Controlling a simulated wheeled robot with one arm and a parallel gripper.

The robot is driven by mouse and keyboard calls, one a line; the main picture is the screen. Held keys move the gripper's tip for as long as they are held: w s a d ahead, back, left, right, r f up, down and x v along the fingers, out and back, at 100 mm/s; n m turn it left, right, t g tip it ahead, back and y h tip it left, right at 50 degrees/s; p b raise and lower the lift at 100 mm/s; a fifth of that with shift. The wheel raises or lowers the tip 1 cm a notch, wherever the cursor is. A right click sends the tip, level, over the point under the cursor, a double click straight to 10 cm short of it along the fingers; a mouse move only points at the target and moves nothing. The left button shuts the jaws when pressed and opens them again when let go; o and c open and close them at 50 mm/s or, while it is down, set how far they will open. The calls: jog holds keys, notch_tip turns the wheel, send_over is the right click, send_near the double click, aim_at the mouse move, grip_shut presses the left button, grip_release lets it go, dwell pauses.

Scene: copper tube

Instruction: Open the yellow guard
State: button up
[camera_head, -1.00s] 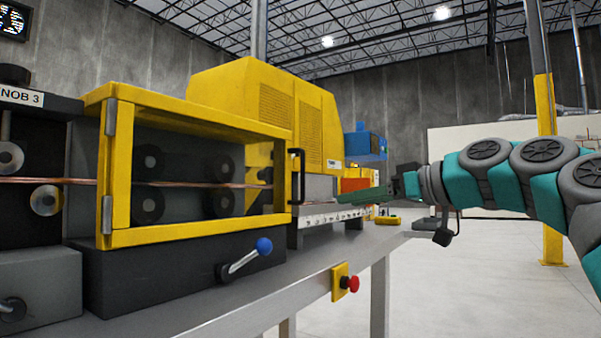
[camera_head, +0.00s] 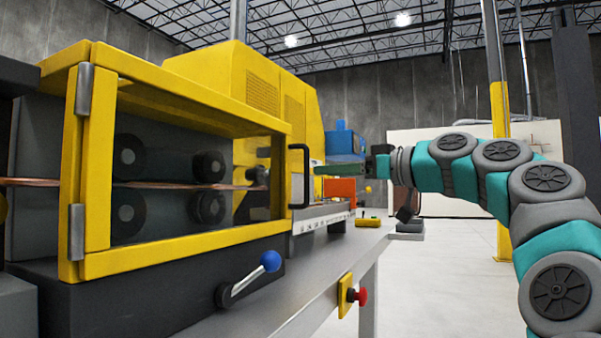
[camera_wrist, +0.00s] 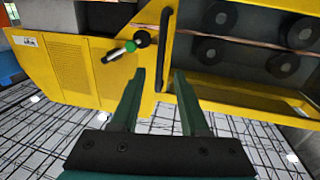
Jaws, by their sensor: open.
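The yellow guard (camera_head: 185,239) is a framed door with a clear window, closed across the front of the roller box, with hinges on its left side. Its black upright handle (camera_head: 302,176) is on the right edge of the frame. My gripper (camera_head: 318,170) is just right of the handle in the head view, its green fingers pointing left. In the wrist view the open, empty gripper (camera_wrist: 160,88) has its fingertips close to the handle (camera_wrist: 164,50), which lies roughly between their lines, slightly beyond the tips. I cannot tell whether they touch.
A lever with a blue knob (camera_head: 270,261) sticks out below the guard. A red button on a yellow box (camera_head: 347,294) is on the table's front edge. Rollers and a copper tube (camera_head: 60,183) are behind the window. Open floor lies to the right.

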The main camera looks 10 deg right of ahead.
aim_at(306, 200)
jog(key=p+x, duration=0.1)
jog(key=x, duration=0.5)
jog(key=shift+w+a+f, duration=0.1)
jog(key=shift+w+a, duration=0.1)
jog(key=shift+c, duration=0.3)
grip_shut()
dwell(0.8)
